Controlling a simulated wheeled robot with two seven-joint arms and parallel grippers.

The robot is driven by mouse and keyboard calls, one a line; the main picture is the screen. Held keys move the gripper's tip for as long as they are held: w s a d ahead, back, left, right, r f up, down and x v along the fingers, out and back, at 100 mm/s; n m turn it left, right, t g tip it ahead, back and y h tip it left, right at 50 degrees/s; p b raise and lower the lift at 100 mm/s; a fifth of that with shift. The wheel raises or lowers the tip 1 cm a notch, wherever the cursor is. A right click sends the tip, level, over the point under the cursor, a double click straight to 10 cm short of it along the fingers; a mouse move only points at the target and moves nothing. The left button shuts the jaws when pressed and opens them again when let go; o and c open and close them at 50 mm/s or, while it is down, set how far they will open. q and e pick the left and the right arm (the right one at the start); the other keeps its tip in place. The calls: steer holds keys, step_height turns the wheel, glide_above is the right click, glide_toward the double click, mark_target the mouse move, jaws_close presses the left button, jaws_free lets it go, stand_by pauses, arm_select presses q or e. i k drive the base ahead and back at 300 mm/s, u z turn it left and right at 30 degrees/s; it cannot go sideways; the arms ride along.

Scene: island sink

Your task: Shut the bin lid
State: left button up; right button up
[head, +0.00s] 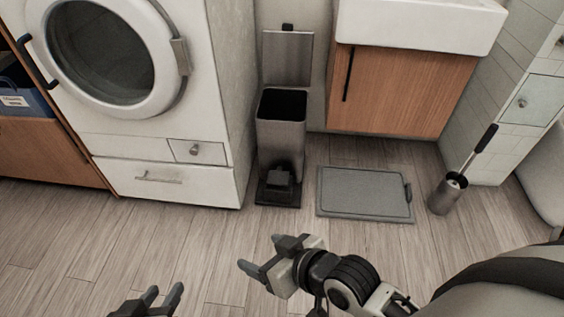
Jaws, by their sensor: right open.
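A slim metal bin (281,137) stands on the floor between the washing machine and the wooden cabinet. Its lid (288,58) is raised upright at the back, and the dark inside shows. A black pedal part sits low at its front. My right gripper (259,255) is in front of the bin, nearer to me and apart from it, open and empty, with its fingers pointing left. My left gripper (164,297) is at the bottom edge, further left, with its two fingers apart and nothing between them.
A white washing machine (225,95) stands close to the bin's left. A wooden cabinet (398,95) under a white sink is to its right. A grey mat (364,192) and a toilet brush holder (443,196) are on the floor. The floor before the bin is clear.

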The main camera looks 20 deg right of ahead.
mark_target(287, 54)
steer(key=z, duration=0.25)
steer(key=k, duration=0.35)
steer(key=z, duration=1.4)
steer(key=i, duration=0.55)
steer(key=u, duration=0.6)
steer(key=i, duration=1.15)
steer(key=u, duration=0.9)
